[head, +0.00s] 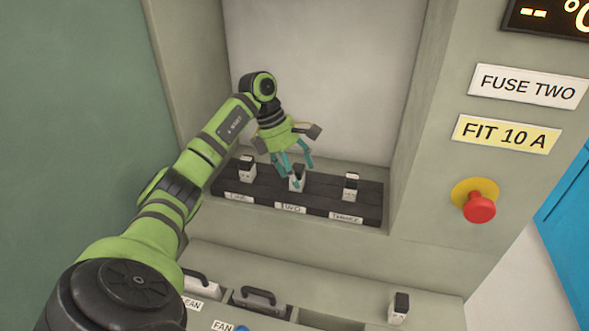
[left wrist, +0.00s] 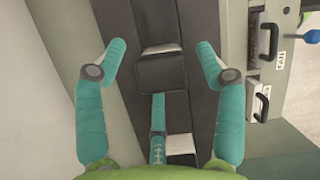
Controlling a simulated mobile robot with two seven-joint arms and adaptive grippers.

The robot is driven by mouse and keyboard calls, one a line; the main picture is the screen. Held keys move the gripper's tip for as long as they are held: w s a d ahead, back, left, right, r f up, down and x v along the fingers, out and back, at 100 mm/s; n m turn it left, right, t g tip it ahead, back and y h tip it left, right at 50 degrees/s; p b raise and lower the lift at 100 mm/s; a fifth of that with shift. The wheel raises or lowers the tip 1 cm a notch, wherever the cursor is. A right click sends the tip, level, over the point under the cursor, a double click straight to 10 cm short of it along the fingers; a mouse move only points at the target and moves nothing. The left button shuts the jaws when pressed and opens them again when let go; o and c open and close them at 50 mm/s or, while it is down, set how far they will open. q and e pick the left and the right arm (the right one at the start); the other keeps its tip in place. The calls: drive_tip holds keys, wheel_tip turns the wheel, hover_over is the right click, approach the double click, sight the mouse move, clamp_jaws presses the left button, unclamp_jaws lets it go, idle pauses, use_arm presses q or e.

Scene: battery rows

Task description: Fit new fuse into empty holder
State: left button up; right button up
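My left gripper (head: 298,168) reaches over the middle slot of a dark fuse rail (head: 376,207), labelled TWO. Its teal fingers are spread, and the left wrist view also shows the gripper (left wrist: 161,60) open. In the left wrist view a dark fuse top (left wrist: 160,72) lies between the fingers with gaps at both sides. Another pale fuse with a black top (head: 398,309) stands on the lower ledge at right. My right gripper is out of view.
Fuses stand in the left slot (head: 247,170) and right slot (head: 351,187). Signs read FUSE TWO (head: 528,87) and FIT 10 A (head: 506,135). A red button (head: 479,207) sticks out at right. Black-handled items (head: 261,298) sit in the lower ledge. Cabinet walls flank the rail.

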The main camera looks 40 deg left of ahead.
use_arm(q)
drive_tip(key=shift+r, duration=0.25)
drive_tip(key=shift+a+r, duration=0.2)
drive_tip(key=shift+r, duration=0.1)
drive_tip(key=v, duration=0.6)
drive_tip(key=shift+r+b, duration=0.3)
drive_tip(key=shift+b, duration=0.15)
drive_tip(key=shift+s+f, duration=0.1)
drive_tip(key=shift+s, duration=0.05)
